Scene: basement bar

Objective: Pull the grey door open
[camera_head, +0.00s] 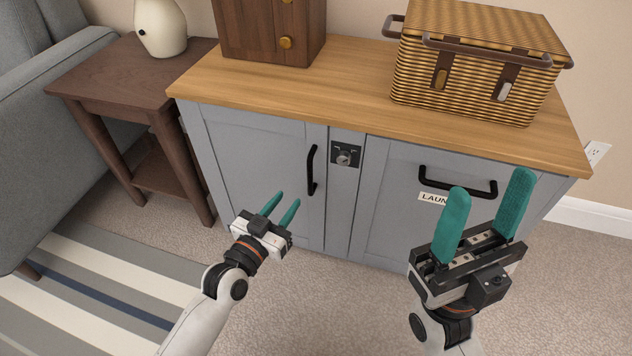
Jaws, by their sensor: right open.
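The grey cabinet has a grey door (255,155) on the left with a vertical black handle (311,170). The door is closed, flush with the front. My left gripper (288,199) is in front of the door's lower part, left of the handle and apart from it. Its teal fingers are spread, with nothing between them. My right gripper (491,186) is open and empty in front of the right-hand grey panel (388,205). It hides part of that panel, which has a horizontal black handle (457,188) and a partly covered white label.
A lock plate (345,151) sits between the two fronts. A wicker basket (470,70) and a brown wooden box (268,30) stand on the wooden top (300,95). A side table (120,75) stands left of the cabinet.

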